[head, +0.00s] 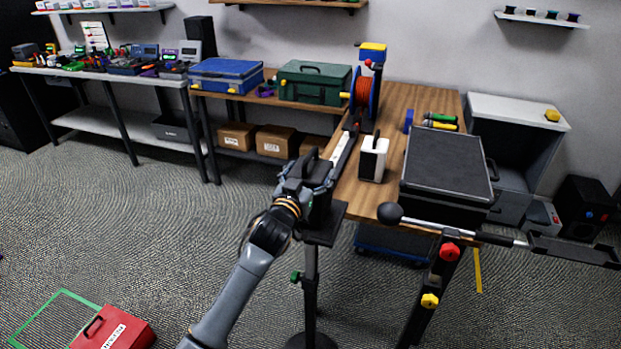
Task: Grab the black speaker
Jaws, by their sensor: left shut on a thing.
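A black speaker (319,212), a dark upright box, stands at the left edge of the wooden bench, on or just above the black plate of a stand (325,232). My left gripper (310,181) comes in from the lower left and is shut on the speaker's upper part. The gripper hides much of its near side. I cannot tell whether its base touches the plate. My right gripper is not in view.
On the wooden bench (397,100) are a white-and-black box (373,160), an orange cable reel (363,90) and a black case (446,165). A lever with a black ball (390,213) juts out at the front. A red box (113,328) lies on the floor, lower left.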

